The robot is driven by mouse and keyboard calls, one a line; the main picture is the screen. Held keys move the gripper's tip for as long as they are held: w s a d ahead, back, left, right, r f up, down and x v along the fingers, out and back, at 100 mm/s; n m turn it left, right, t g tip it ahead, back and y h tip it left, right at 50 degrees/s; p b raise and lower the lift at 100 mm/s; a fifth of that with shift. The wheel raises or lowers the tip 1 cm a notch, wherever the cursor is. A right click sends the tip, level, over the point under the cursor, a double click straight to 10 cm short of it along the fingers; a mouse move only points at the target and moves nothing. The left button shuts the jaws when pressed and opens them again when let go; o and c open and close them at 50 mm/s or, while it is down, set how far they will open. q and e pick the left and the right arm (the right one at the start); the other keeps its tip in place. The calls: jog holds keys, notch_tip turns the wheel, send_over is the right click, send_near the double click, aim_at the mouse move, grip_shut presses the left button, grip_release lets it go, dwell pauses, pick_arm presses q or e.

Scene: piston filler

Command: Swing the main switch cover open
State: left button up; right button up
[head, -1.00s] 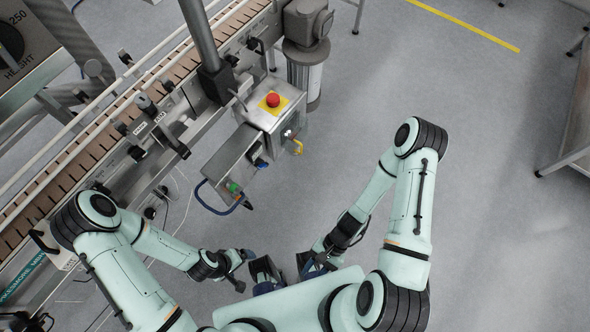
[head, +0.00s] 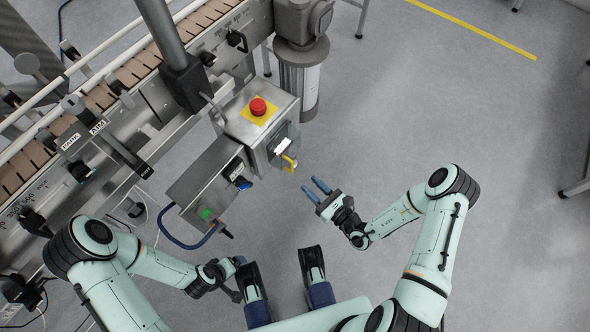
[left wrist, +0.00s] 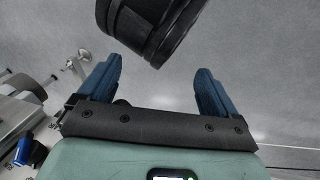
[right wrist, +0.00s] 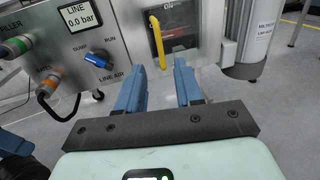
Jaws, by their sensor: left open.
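The main switch cover (head: 282,146) is on the side of the metal control box (head: 232,123), with a yellow handle (head: 289,163) below it. In the right wrist view the cover (right wrist: 172,38) is a dark see-through panel with the yellow handle (right wrist: 157,42) in front; it looks shut. My right gripper (head: 309,184) is open and empty, a little right of and below the handle. Its blue fingers point at the switch, and no contact shows. My left gripper (left wrist: 157,72) is open and empty, low near my base, away from the box.
A red emergency stop button (head: 258,106) tops the box. Beside it a lower panel carries a blue LINE AIR knob (right wrist: 97,59) and a pressure display (right wrist: 80,17). A conveyor (head: 100,98) runs behind.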

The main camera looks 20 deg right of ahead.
aim_at(290, 151)
pick_arm(q)
jog(key=w+f, duration=0.1)
jog(key=w+a+f+t+b, duration=0.1)
jog(key=w, duration=0.1)
jog(key=shift+a+b, duration=0.2)
jog(key=shift+b, duration=0.1)
pick_arm(e)
jog(key=x, duration=0.8)
jog(key=shift+w, duration=0.2)
grip_shut()
jog(key=shift+s+a, duration=0.1)
dwell(0.4)
